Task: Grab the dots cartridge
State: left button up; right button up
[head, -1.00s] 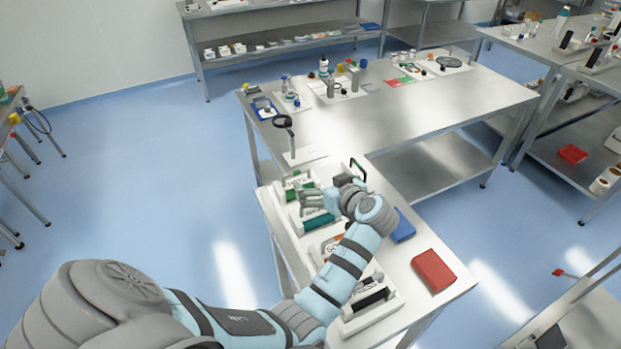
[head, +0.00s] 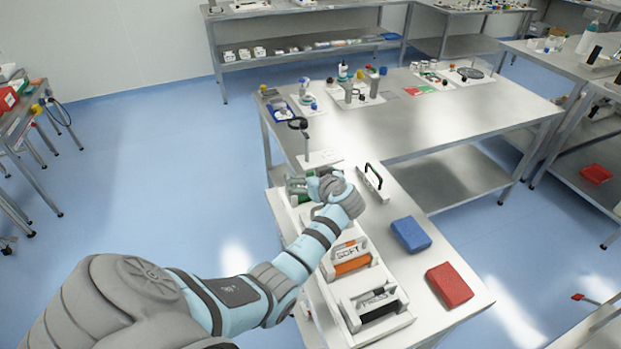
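A long white tray (head: 407,319) on the near table holds a row of cartridges. An orange-based cartridge with a label that seems to read "SOFT" (head: 351,265) sits in the middle. A black-based cartridge (head: 379,312) with an unclear label sits at the near end. A green cartridge (head: 325,172) shows partly at the far end. I cannot tell which one is the dots cartridge. My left gripper (head: 294,186) is over the far end of the tray, close to the green parts; its fingers are small and I cannot tell whether they hold anything. My arm hides the tray's middle-left. My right gripper is not in view.
A blue box (head: 410,234) and a red box (head: 449,286) lie right of the tray. A black-handled piece (head: 373,178) and a magnifier stand (head: 301,129) are beyond it. The large steel table (head: 440,120) has a wide clear area.

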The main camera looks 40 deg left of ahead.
pick_arm(q)
jog(key=shift+s+r, duration=0.1)
jog(key=shift+r, duration=0.05)
jog(key=c, duration=1.9)
